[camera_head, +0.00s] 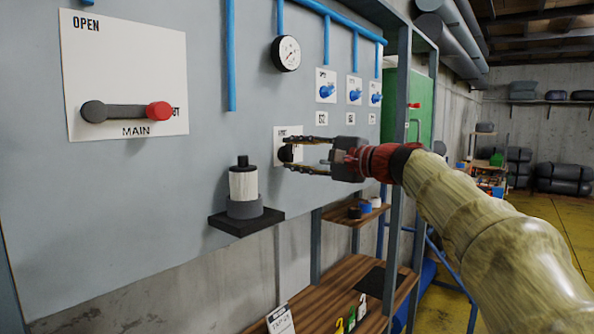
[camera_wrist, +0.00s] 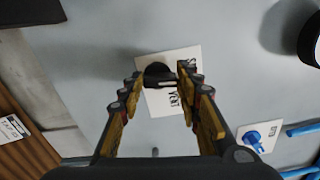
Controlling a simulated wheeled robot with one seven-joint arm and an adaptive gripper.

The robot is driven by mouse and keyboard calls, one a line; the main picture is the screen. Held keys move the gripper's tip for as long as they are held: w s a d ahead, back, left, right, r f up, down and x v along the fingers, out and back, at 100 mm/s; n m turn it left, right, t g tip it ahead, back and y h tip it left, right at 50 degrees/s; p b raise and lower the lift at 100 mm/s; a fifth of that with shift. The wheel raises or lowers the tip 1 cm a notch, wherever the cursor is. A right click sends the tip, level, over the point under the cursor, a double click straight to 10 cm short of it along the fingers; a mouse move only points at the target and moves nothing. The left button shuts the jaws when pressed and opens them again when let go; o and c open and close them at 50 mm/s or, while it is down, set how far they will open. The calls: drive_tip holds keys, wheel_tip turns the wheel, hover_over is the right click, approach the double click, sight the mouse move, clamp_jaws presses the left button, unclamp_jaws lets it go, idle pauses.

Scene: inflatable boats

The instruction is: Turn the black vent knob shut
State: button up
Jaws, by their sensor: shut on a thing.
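The black vent knob (camera_wrist: 158,74) sits on a white plate (camera_wrist: 172,96) marked VENT, fixed to the grey panel. In the head view the knob (camera_head: 286,154) is partly hidden behind the fingertips. My gripper (camera_head: 287,154) reaches the panel from the right, with one finger above and one below the knob. In the wrist view my gripper (camera_wrist: 159,75) has its fingertips on either side of the knob, closed on it. The plate's lettering is partly covered by the knob and fingers, so the knob's setting is hard to read.
A red-ended MAIN lever (camera_head: 128,111) is on the panel's left. A white cylinder (camera_head: 243,186) stands on a black bracket below left of my gripper. A gauge (camera_head: 286,53) and blue valves (camera_head: 326,91) are above. Wooden shelves (camera_head: 325,287) lie below.

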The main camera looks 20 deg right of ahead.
drive_tip(key=shift+f+n+b, duration=0.15)
drive_tip(key=shift+n+b, duration=0.65)
drive_tip(key=shift+b, duration=0.05)
drive_tip(key=o, duration=1)
drive_tip(key=shift+o, duration=0.8)
drive_tip(key=v, duration=1.2)
